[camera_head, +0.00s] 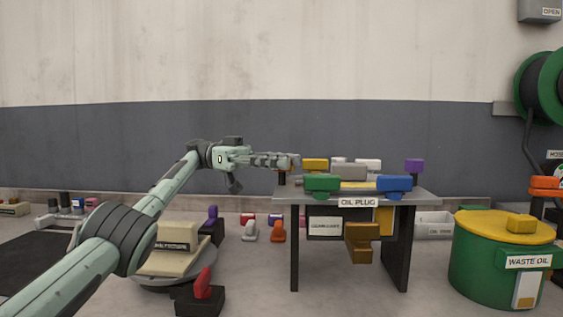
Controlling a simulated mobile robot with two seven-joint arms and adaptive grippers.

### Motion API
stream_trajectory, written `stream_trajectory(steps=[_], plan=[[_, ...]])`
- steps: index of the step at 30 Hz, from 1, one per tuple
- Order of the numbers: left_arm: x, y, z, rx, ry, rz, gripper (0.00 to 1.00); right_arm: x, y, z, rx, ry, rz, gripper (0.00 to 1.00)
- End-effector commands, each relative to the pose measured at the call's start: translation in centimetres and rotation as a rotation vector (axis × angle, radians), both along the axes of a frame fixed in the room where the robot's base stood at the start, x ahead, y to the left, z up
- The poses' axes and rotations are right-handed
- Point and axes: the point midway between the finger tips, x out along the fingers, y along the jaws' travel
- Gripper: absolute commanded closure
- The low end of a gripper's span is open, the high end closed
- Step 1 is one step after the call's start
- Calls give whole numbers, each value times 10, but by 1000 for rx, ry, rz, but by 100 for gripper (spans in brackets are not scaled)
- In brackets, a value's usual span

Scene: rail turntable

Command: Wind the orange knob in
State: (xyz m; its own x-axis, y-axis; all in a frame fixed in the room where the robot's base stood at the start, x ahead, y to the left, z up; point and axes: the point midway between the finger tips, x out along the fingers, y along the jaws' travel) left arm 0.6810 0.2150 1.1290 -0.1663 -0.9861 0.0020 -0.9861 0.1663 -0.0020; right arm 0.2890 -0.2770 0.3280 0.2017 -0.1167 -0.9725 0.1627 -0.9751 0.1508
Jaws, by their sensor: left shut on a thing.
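My left arm comes in from the left. Its gripper (292,160) is at the back left corner of the table marked OIL PLUG (430,197). It is shut on a small knob there, which its fingers mostly hide. A bit of orange-brown shows just under the fingertips, above a short dark post (282,180), so I take this for the orange knob. Its turn and depth cannot be seen. A purple knob (414,166) stands on a like post at the table's right. My right gripper is not in view.
Green (322,184), blue (394,184), yellow (315,164) and grey (348,172) blocks crowd the tabletop. A brown-orange piece (362,240) hangs below the table. A green WASTE OIL drum (482,268) stands at right. Small coloured parts lie on the floor left of the table.

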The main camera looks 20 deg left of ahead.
Motion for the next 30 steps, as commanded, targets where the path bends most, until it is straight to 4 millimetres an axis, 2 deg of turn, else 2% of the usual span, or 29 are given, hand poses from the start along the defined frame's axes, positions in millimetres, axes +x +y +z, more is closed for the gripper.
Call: stream_trajectory(steps=[16, 17, 21, 22, 30], plan=[[-1, -1, -5, 9, 7, -15, 99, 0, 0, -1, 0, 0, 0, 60], [-1, -1, -5, 9, 8, -15, 69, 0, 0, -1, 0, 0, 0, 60], [-1, -1, -4, 7, 6, -13, 52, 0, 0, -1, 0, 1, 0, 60], [-1, 0, -4, 7, 5, -13, 48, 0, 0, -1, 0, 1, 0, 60], [0, 0, -2, 3, 2, -10, 48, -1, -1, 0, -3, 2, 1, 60]])
